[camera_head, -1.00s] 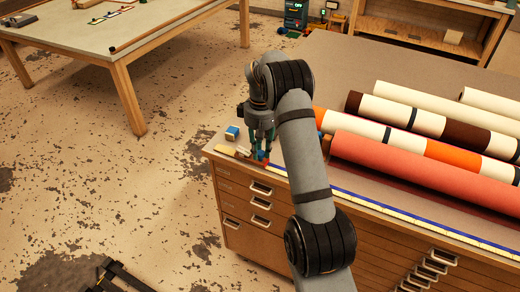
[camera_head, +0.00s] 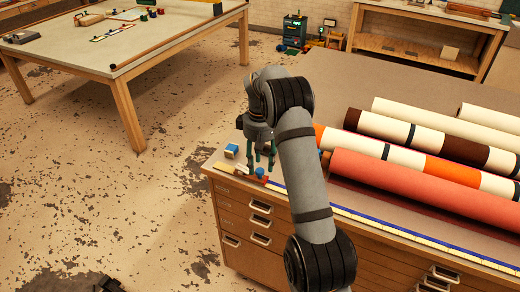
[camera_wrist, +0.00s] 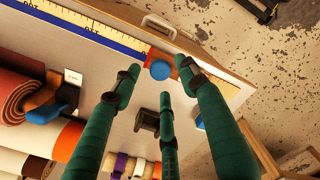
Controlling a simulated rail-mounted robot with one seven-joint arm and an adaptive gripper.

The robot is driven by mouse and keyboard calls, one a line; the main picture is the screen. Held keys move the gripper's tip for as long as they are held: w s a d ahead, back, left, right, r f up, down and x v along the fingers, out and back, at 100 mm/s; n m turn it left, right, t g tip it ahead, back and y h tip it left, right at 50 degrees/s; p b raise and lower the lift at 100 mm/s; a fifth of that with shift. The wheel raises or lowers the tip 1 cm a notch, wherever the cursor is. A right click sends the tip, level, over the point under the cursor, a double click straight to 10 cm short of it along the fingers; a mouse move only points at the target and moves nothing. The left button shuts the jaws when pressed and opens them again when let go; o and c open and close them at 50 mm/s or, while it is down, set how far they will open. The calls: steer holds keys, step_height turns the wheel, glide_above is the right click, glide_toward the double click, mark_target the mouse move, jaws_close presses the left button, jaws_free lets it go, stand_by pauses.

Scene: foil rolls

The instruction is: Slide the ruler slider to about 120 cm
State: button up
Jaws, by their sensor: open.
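The ruler (camera_head: 400,232) runs along the front edge of the cabinet top, with a blue band beside a pale numbered band. The ruler also shows in the wrist view (camera_wrist: 90,35), its numbers inverted and too small to read surely. The slider, a red block (camera_wrist: 154,54) with a round blue knob (camera_wrist: 160,69), sits near the ruler's left end in the head view (camera_head: 261,173). My gripper (camera_head: 262,166) is above the slider, its green fingers spread. In the wrist view the fingers (camera_wrist: 165,85) point toward the knob and hold nothing; contact with it is not visible.
Several foil rolls (camera_head: 420,175) lie on the cabinet top (camera_head: 345,85), right of my arm. A small blue-and-white block (camera_head: 231,151) stands near the left corner. A blue holder (camera_wrist: 45,112) is beside a roll in the wrist view. Floor (camera_head: 100,200) is free at left.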

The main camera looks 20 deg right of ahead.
step_height(320, 180, up, 10)
stand_by(0.3)
steer(key=shift+f, duration=0.1)
glide_above(266, 180)
steer(key=w+a, duration=0.2)
steer(key=f, duration=1.1)
steer(key=shift+s+d+f, duration=0.2)
steer(key=shift+f, duration=0.2)
steer(key=shift+d+f, duration=0.1)
steer(key=shift+f, duration=0.05)
steer(key=shift+s+d, duration=0.15)
steer(key=shift+s+d+r, duration=0.2)
steer(key=shift+s+d, duration=0.4)
steer(key=shift+w+a+f, duration=0.2)
steer(key=shift+w+a, duration=0.1)
steer(key=shift+r, duration=0.15)
